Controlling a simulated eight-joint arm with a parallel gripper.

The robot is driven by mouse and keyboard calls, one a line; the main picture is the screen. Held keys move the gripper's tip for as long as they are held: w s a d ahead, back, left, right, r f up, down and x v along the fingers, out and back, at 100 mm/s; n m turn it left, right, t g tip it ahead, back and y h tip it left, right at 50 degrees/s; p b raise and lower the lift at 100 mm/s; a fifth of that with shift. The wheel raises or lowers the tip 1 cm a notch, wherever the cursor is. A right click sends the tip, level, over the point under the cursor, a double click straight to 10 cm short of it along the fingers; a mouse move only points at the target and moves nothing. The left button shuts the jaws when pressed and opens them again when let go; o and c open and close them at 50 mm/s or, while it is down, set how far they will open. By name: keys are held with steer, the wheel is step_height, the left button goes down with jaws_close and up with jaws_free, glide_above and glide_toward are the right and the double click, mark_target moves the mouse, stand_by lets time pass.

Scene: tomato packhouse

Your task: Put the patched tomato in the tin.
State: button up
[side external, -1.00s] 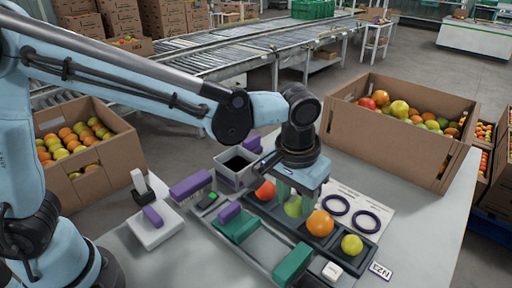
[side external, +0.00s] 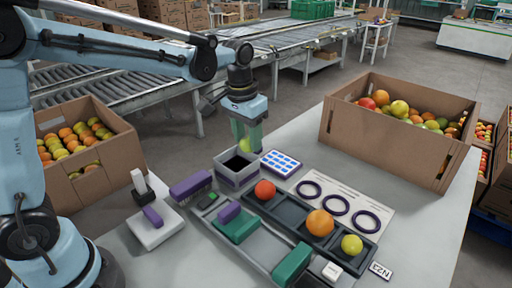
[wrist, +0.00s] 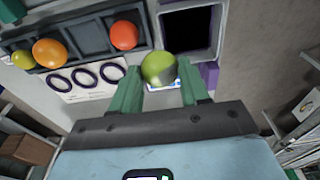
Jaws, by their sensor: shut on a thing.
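The patched tomato (side external: 245,145) is yellow-green, with a darker green side in the wrist view (wrist: 158,68). My gripper (side external: 246,138) is shut on it with green fingers (wrist: 160,90) and holds it in the air. The tin is a grey open box (side external: 228,173) with a dark inside, and it looks empty. The tomato overlaps the tin's back edge in the side view. In the wrist view the tin (wrist: 193,56) lies just beyond the tomato and to its right, so the tomato does not look centred over the opening.
A blue-and-white gridded card (side external: 281,163) lies beside the tin.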

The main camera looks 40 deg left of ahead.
steer(key=a, duration=0.5)
steer(key=shift+w+d+f, duration=0.1)
steer(key=shift+w+f, duration=0.05)
steer(key=shift+f, duration=2.35)
steer(key=shift+w+f, duration=0.1)
steer(key=shift+f, duration=2.35)
steer(key=shift+f, duration=0.55)
steer(key=o, duration=0.8)
steer(key=shift+c, duration=1.3)
steer(key=shift+r, duration=0.15)
step_height(320, 180, up, 7)
